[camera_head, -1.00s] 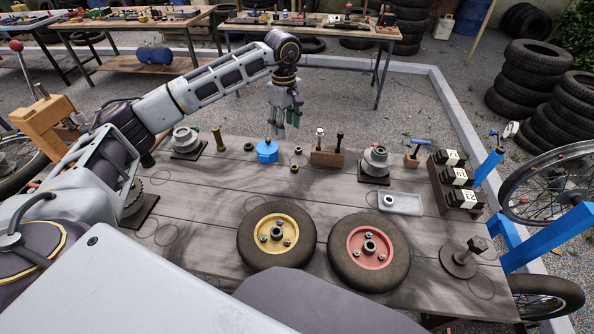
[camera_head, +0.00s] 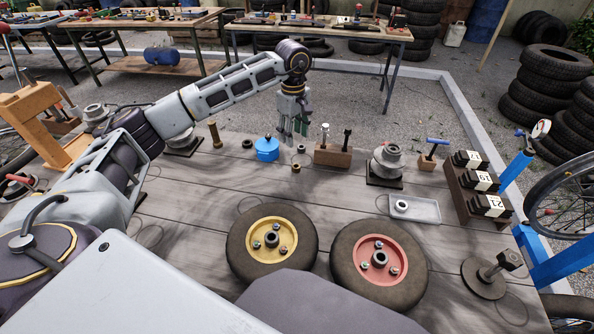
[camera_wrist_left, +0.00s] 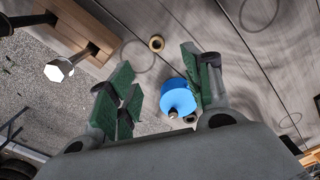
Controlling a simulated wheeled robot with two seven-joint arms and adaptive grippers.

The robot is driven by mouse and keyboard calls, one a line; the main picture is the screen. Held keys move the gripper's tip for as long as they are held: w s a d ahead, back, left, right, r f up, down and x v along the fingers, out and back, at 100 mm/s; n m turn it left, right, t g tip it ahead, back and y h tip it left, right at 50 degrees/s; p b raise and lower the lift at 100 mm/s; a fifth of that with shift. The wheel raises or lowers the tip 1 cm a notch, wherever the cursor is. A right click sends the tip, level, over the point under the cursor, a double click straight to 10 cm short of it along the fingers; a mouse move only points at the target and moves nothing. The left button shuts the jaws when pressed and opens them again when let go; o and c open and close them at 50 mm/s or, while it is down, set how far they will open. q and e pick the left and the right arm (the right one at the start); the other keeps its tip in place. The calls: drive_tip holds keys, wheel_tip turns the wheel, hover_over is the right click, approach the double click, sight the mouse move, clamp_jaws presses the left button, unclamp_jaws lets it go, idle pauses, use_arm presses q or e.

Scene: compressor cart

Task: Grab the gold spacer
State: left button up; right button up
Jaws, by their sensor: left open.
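A small gold ring-shaped spacer (camera_head: 296,169) lies on the grey wooden table, in front of a darker ring (camera_head: 301,149). A gold-brown ring (camera_wrist_left: 156,43), which looks like the same spacer, shows at the top of the left wrist view, beyond the fingers. My left gripper (camera_head: 294,131) hangs fingers down above the table's far edge, behind the spacer and apart from it. Its green-padded fingers (camera_wrist_left: 160,95) are open, with nothing held. A blue pot-like part (camera_head: 267,150) sits left of the spacer; it also shows near one finger in the left wrist view (camera_wrist_left: 178,97). My right gripper is out of view.
A wooden block with upright bolts (camera_head: 333,155) stands right of the spacer. A tall brass piece (camera_head: 215,133) stands farther left. Two wheels, yellow-hubbed (camera_head: 272,239) and red-hubbed (camera_head: 380,269), lie in front. A grey tray (camera_head: 426,210) is at the right. Bare planks lie between spacer and wheels.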

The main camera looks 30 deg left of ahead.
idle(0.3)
use_arm(q)
hover_over(294, 171)
drive_tip(key=w, duration=0.1)
drive_tip(key=f, duration=0.7)
drive_tip(key=shift+a, duration=0.2)
drive_tip(key=shift+f, duration=0.8)
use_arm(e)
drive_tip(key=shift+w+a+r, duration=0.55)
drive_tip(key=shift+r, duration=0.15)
use_arm(q)
drive_tip(key=shift+f, duration=0.1)
